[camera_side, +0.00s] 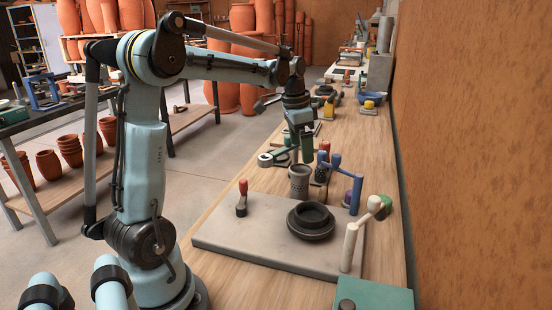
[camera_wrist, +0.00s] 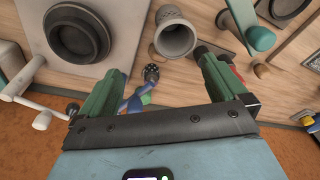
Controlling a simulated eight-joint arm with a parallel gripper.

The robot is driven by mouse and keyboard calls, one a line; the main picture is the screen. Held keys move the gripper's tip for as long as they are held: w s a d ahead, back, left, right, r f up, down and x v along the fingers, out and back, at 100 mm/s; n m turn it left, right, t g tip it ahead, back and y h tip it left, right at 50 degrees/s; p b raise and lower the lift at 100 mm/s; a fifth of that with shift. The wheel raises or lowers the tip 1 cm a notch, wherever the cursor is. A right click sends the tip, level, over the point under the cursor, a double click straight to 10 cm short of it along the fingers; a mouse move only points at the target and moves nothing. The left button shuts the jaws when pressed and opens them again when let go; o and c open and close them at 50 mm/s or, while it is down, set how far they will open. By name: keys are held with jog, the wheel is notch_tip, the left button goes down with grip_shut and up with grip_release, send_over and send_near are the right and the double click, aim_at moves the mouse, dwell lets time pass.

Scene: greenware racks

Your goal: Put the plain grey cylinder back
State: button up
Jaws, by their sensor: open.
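A grey open-topped cylinder (camera_side: 299,184) stands upright just past the far edge of the slab. Its wall looks speckled in the side view and smoother in the wrist view (camera_wrist: 174,42). I cannot tell for sure whether it is the plain grey cylinder. My gripper (camera_side: 301,150) is above it, pointing down.
A dark stepped ring (camera_side: 311,221) sits on the grey slab (camera_side: 230,240), with a red-topped lever (camera_side: 242,199) beside it. A pale post with a handle (camera_side: 349,247) stands at the right edge. A blue handle (camera_side: 355,193) and a red-and-blue lever (camera_side: 323,162) stand close to the cylinder.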

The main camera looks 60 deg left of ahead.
jog(key=s+d+n+t, duration=0.1)
jog(key=s+d, duration=0.2)
jog(key=d, duration=0.3)
jog(key=s+d+f+n+t, duration=0.1)
jog(key=s+d+t, duration=0.1)
jog(key=s+d, duration=0.2)
jog(key=s+d+f+t, duration=0.1)
jog(key=s+d+t, duration=0.1)
jog(key=d, duration=0.8)
jog(key=shift+s+f+n, duration=0.15)
jog(key=shift+s+n, duration=0.25)
jog(key=shift+s, duration=0.45)
